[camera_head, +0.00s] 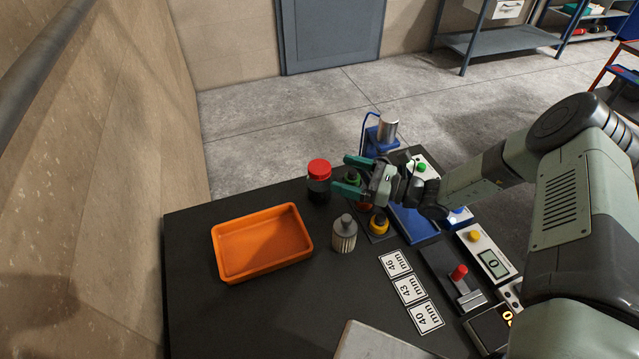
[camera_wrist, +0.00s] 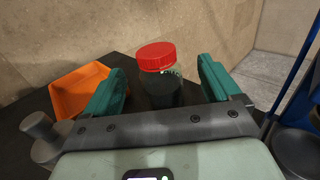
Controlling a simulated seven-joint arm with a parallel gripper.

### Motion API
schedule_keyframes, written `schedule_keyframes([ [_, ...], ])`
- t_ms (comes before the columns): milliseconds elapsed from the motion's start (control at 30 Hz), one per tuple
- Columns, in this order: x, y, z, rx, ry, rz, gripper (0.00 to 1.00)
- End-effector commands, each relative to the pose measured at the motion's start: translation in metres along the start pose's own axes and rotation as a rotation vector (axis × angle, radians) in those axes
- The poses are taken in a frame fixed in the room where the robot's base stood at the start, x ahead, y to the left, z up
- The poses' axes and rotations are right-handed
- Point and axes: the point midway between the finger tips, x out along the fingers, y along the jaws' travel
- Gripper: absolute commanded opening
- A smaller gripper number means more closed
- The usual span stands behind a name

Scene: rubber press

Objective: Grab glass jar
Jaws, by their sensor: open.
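The glass jar (camera_head: 319,184) has a red lid and a dark see-through body. It stands upright near the far edge of the black table, right of the orange tray. In the wrist view the jar (camera_wrist: 160,88) shows ahead, between my two green fingers. My gripper (camera_head: 345,175) is open and empty, just right of the jar in the head view, with its fingers pointing left toward it. In the wrist view my gripper (camera_wrist: 160,85) has its fingers spread wider than the jar. I cannot tell whether either finger reaches alongside it.
An orange tray (camera_head: 262,277) lies left, also in the wrist view (camera_wrist: 72,92). A ribbed metal cylinder (camera_head: 344,236) stands nearer than the jar. A blue-based press (camera_head: 382,136), buttons and number cards (camera_head: 409,290) are to the right. The table's near left is clear.

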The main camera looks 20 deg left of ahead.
Motion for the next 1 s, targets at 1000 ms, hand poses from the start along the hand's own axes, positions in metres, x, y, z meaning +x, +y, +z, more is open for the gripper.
schedule_keyframes([
  [1000,0.092,0.006,0.004,-0.002,0.002,0.003,0.8],
])
